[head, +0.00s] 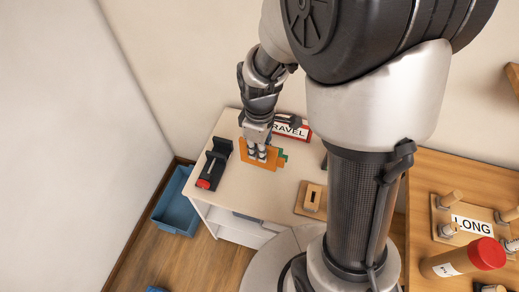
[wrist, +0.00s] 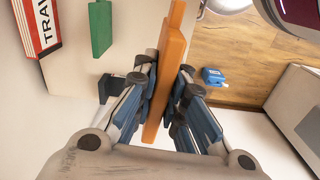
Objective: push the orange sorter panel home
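The orange sorter panel (head: 246,157) is at the white desk's back part, beside a green piece (head: 283,158). In the wrist view the orange panel (wrist: 171,60) runs as a long bar between the two fingers, with the green piece (wrist: 100,28) apart from it on the left. My gripper (head: 257,150) reaches down over the panel. In the wrist view my gripper (wrist: 168,75) has a finger on each side of the panel, both appearing to touch it. The fingers hide part of the panel, and its lower seat cannot be made out.
A red-and-white TRAVEL sign (head: 292,128) stands behind the panel. A black device with a red end (head: 214,165) lies left, a slotted wooden block (head: 311,198) right. A blue bin (head: 175,206) is on the floor. The desk's front middle (head: 250,195) is clear.

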